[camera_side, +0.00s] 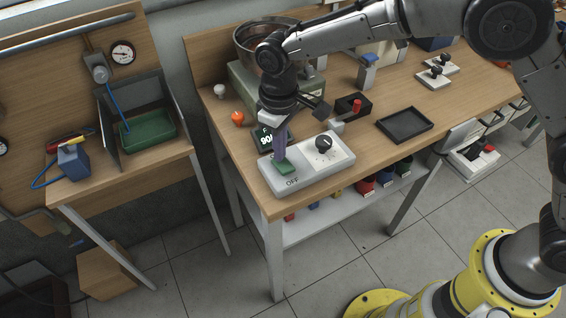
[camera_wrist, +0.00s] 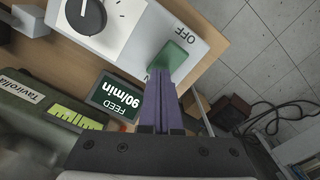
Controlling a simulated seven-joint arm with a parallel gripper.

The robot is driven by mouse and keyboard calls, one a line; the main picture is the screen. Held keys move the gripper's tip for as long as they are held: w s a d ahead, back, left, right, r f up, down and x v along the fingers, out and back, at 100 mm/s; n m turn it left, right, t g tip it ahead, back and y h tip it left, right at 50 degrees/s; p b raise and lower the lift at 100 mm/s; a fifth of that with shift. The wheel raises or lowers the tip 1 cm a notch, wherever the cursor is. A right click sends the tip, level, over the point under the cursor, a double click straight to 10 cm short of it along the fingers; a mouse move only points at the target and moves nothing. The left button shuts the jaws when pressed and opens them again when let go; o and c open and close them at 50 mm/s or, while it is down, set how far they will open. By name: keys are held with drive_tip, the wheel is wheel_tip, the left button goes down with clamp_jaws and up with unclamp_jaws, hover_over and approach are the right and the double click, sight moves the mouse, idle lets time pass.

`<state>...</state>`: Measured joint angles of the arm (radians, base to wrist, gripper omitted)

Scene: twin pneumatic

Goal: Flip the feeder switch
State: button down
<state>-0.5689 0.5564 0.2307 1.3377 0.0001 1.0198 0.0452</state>
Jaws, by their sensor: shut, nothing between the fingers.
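The feeder switch is a green rocker (camera_side: 286,168) on the near left end of a pale grey control box (camera_side: 318,170). It also shows in the wrist view (camera_wrist: 172,58), with "OFF" printed beside its far end. The label at its other end is mostly hidden by my fingers. My gripper (camera_side: 280,156) points down at the switch with its purple fingers shut and empty. In the wrist view the fingertips (camera_wrist: 160,76) are at the end of the rocker away from "OFF". I cannot tell whether they touch it.
A black dial (camera_side: 323,143) sits on the same box. A display reading "FEED 90/min" (camera_wrist: 114,100) stands beside it. Behind are a green-grey machine with a steel bowl (camera_side: 262,38), a red-topped lever (camera_side: 356,106) and a black tray (camera_side: 405,124). The bench's front edge is close to the box.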

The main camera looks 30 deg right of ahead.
wheel_tip(320, 180, up, 7)
drive_tip(key=shift+f, duration=0.2)
idle(0.6)
drive_tip(key=d+r+m+t, duration=0.2)
drive_tip(key=d+r, duration=0.7)
drive_tip(key=r, duration=0.2)
drive_tip(key=s+d+r+m+t+y, duration=0.1)
drive_tip(key=s+d+r+m+t, duration=0.1)
drive_tip(key=s+d+r, duration=0.6)
drive_tip(key=s+d+f+m+t, duration=0.2)
drive_tip(key=s+d, duration=0.7)
drive_tip(key=s, duration=0.2)
drive_tip(key=s+d+f+h, duration=0.1)
drive_tip(key=s+f, duration=0.6)
drive_tip(key=f, duration=0.1)
drive_tip(key=shift+s+d+f, duration=0.15)
drive_tip(key=shift+s+d, duration=0.1)
drive_tip(key=shift+s, duration=0.05)
